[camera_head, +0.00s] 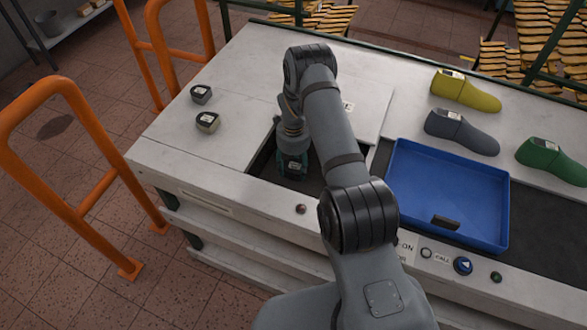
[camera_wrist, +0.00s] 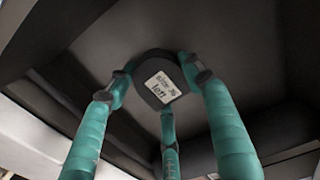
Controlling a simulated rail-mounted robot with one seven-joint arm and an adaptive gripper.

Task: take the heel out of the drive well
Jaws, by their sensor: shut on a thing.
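The drive well (camera_head: 262,163) is a dark recess in the pale bench top, left of the middle. It also fills most of the wrist view (camera_wrist: 80,45). My gripper (camera_head: 292,165) points down into the well, its green fingers below the rim level. In the wrist view, the three green fingers of my gripper (camera_wrist: 158,93) close around the heel (camera_wrist: 149,60), a small dark block with a white label partly readable as "left". The fingertips touch its sides. In the head view, the heel is hidden by my gripper and the well.
Two similar dark blocks (camera_head: 201,94) (camera_head: 208,121) stand on the bench at left. A blue tray (camera_head: 490,232) at right holds a small dark piece (camera_head: 445,222). Yellow (camera_head: 465,90), grey (camera_head: 460,132) and green (camera_head: 553,160) lasts lie behind it. Orange rails (camera_head: 95,135) flank the left side.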

